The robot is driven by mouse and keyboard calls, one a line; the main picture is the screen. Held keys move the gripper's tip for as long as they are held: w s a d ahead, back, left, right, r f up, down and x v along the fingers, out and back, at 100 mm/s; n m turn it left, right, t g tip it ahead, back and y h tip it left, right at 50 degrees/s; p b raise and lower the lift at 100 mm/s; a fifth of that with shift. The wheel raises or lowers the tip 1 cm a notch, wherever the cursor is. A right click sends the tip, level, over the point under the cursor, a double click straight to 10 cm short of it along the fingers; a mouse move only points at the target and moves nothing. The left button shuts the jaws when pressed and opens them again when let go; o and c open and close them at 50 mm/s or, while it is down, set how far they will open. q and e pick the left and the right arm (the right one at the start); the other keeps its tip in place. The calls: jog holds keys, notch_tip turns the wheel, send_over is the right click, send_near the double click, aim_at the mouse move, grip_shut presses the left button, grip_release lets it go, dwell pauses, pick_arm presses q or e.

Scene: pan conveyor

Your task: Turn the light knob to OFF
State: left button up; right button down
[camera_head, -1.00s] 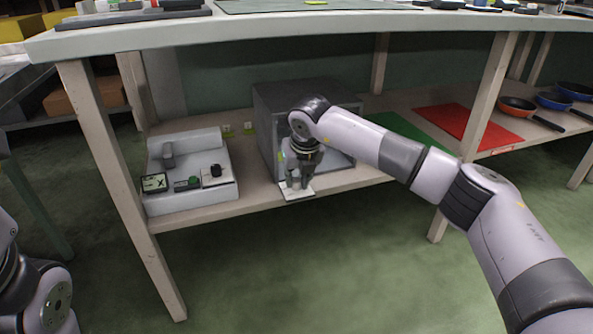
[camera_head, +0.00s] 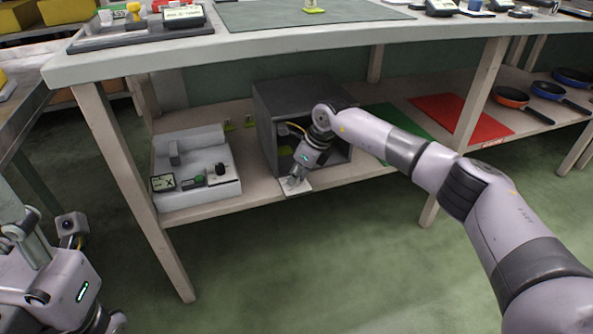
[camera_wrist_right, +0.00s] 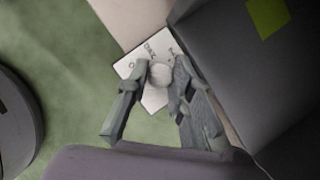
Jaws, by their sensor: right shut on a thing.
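The light knob (camera_wrist_right: 160,75) is a pale round knob on a white plate (camera_wrist_right: 155,98) with small dark marks. The plate also shows in the head view (camera_head: 303,188) at the lower shelf's front edge, below the grey box. My right gripper (camera_head: 292,181) is at the plate, tilted, and hides the knob in the head view. In the right wrist view its fingers (camera_wrist_right: 157,82) are on both sides of the knob, shut on it. My left gripper (camera_head: 22,228) is partly in view at the lower left, far from the shelf; its jaws are unclear.
An open grey box (camera_head: 282,97) stands just behind the knob. A white unit (camera_head: 205,165) with a small display and black knob sits to its left. Red (camera_head: 465,115) and green mats and pans lie to the right. The tabletop (camera_head: 330,35) overhangs the shelf.

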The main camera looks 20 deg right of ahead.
jog(key=shift+n, duration=0.3)
jog(key=c, duration=1.4)
grip_release()
jog(key=v, duration=1.2)
jog(key=shift+w, duration=0.1)
